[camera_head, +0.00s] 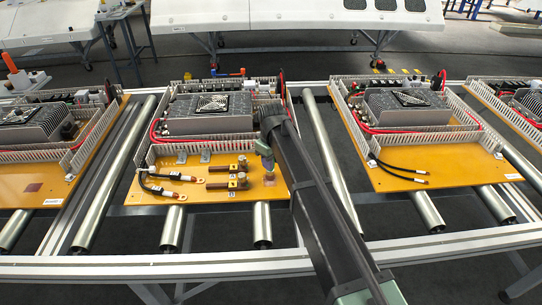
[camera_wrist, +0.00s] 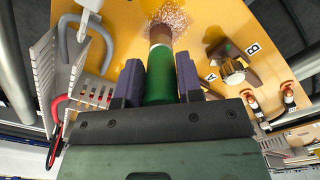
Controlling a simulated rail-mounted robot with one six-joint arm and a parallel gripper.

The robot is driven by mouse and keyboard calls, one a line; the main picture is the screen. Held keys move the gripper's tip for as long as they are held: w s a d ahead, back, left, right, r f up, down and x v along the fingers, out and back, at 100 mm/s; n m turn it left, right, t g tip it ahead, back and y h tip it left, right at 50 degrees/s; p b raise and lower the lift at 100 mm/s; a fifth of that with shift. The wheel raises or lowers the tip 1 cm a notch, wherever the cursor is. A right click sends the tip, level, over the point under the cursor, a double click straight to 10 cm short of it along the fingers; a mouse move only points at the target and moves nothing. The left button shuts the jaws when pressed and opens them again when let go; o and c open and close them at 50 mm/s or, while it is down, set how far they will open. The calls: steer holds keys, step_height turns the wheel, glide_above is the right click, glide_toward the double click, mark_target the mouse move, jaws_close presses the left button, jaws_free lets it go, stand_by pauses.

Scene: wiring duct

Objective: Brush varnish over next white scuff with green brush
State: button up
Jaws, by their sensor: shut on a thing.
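My gripper (camera_wrist: 159,66) is shut on the green brush (camera_wrist: 160,80), its two dark fingers on either side of the handle. The brush has a brown end (camera_wrist: 160,36) pointing at a white-speckled scuff (camera_wrist: 168,15) on the orange board. In the wrist view the tip overlaps the scuff's near edge; I cannot tell whether it touches. In the head view my gripper (camera_head: 263,148) is above the front right of the middle board (camera_head: 215,197), with the brush (camera_head: 268,164) pointing down over the scuff (camera_head: 264,188).
Brown terminal blocks (camera_head: 232,184) and black cables (camera_head: 160,188) sit left of the brush. A grey wiring duct (camera_wrist: 46,75) runs close to my gripper. The right board (camera_head: 410,178) has a pale patch (camera_head: 513,176); the left board has a dark red patch (camera_head: 33,187).

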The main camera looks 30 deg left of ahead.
steer(key=shift+s+d, duration=0.7)
steer(key=shift+s, duration=0.25)
steer(key=shift+s+d, duration=0.7)
steer(key=shift+s, duration=0.2)
steer(key=shift+w+a, duration=1.1)
steer(key=shift+w, duration=0.35)
steer(key=shift+w+a, duration=1.1)
steer(key=shift+w, duration=0.3)
step_height(320, 180, up, 6)
steer(key=p, duration=0.6)
step_height(320, 180, up, 3)
steer(key=p, duration=0.2)
steer(key=shift+p, duration=0.4)
